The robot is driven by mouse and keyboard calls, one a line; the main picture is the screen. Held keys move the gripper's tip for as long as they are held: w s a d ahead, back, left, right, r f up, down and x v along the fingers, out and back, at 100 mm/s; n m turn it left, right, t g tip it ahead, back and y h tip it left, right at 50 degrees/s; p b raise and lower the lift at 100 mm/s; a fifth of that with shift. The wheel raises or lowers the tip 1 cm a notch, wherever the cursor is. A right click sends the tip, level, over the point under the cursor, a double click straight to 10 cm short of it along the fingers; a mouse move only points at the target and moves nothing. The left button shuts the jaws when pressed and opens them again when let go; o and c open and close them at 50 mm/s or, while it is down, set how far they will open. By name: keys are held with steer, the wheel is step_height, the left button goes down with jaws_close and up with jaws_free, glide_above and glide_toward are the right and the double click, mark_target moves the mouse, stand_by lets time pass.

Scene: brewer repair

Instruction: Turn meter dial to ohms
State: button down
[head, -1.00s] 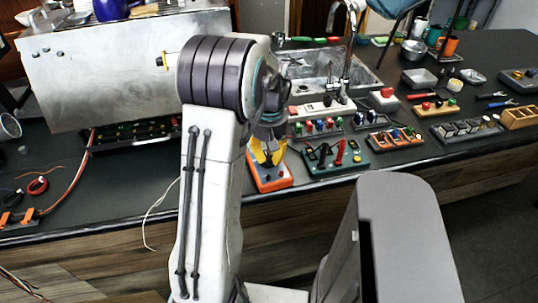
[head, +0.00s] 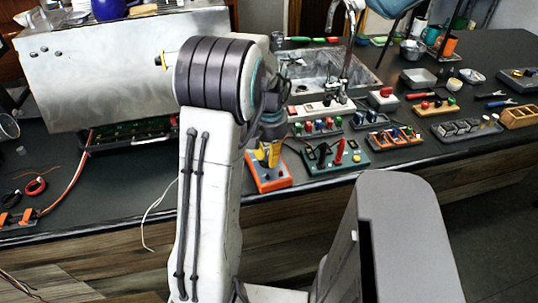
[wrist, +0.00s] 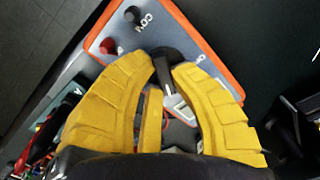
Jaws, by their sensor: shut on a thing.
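The meter (head: 270,182) is an orange-edged box lying near the front edge of the counter, partly hidden by my gripper and arm in the head view. In the wrist view, its grey face (wrist: 195,30) shows a red and a black knob-like terminal at the upper left. The black dial (wrist: 168,54) sits between my yellow fingertips. My gripper (wrist: 165,65) points down over the meter, shut on the dial from both sides; it also shows in the head view (head: 268,155). The dial's markings are mostly hidden, so I cannot read its setting.
A green-edged tray (head: 335,158) with probes stands right beside the meter. A power strip (head: 320,108) and several small racks lie behind and to the right. The large metal brewer (head: 120,70) stands at the left. Loose red wires (head: 68,185) lie on the left counter.

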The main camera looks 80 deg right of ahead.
stand_by(0.3)
steer(key=c, duration=1.1)
jaws_free()
steer(key=shift+o, duration=0.2)
step_height(320, 180, up, 12)
stand_by(0.3)
